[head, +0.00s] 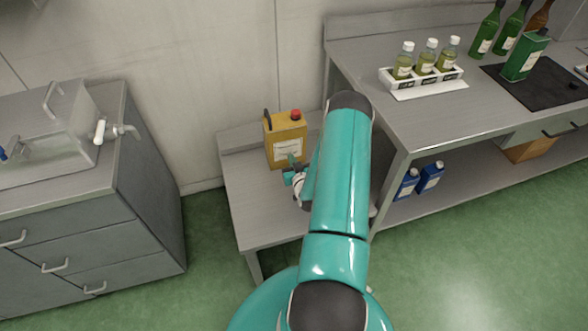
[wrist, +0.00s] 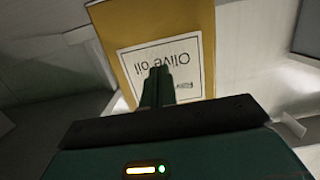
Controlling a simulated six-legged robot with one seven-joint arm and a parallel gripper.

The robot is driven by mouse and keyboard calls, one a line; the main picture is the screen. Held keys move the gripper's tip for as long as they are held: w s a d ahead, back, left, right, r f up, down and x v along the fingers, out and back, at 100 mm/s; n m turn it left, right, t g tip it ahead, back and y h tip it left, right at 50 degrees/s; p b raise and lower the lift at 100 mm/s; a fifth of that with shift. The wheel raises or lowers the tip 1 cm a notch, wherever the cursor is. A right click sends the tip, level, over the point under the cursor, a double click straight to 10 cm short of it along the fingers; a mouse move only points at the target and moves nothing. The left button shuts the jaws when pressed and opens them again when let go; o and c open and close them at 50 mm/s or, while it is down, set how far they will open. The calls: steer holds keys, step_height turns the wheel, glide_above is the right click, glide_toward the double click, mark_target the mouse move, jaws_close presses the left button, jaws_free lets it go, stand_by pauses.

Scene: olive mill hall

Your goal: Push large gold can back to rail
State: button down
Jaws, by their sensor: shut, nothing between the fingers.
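The large gold can (head: 286,137) stands upright on a low grey metal bench, with a red cap, a dark handle and a white label. A raised rail (head: 240,139) runs along the bench's back edge behind the can. My gripper (head: 293,170) is in front of the can's label face. In the wrist view the gold can (wrist: 205,25) shows its "Olive oil" label upside down. My gripper's closed fingers (wrist: 157,88) overlap the label and are at or very near it; I cannot tell whether they touch. My arm hides the bench's right part.
A taller table (head: 375,62) on the right holds a white rack (head: 425,83) of small bottles and a green tin (head: 525,57). Blue containers (head: 418,180) stand on its lower shelf. A grey cabinet (head: 150,190) with a clear tank stands left. The low bench's front left (head: 255,215) is clear.

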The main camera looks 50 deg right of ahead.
mark_target(289, 151)
stand_by(0.6)
steer(key=shift+r+x, duration=0.2)
steer(key=shift+x, duration=1.15)
steer(key=shift+r+x, duration=0.2)
steer(key=shift+x, duration=1.1)
steer(key=shift+f+v, duration=0.2)
steer(key=shift+v, duration=0.95)
steer(key=shift+f+v, duration=0.15)
steer(key=shift+v, duration=1.05)
steer(key=shift+f+v, duration=0.2)
steer(key=shift+v, duration=0.95)
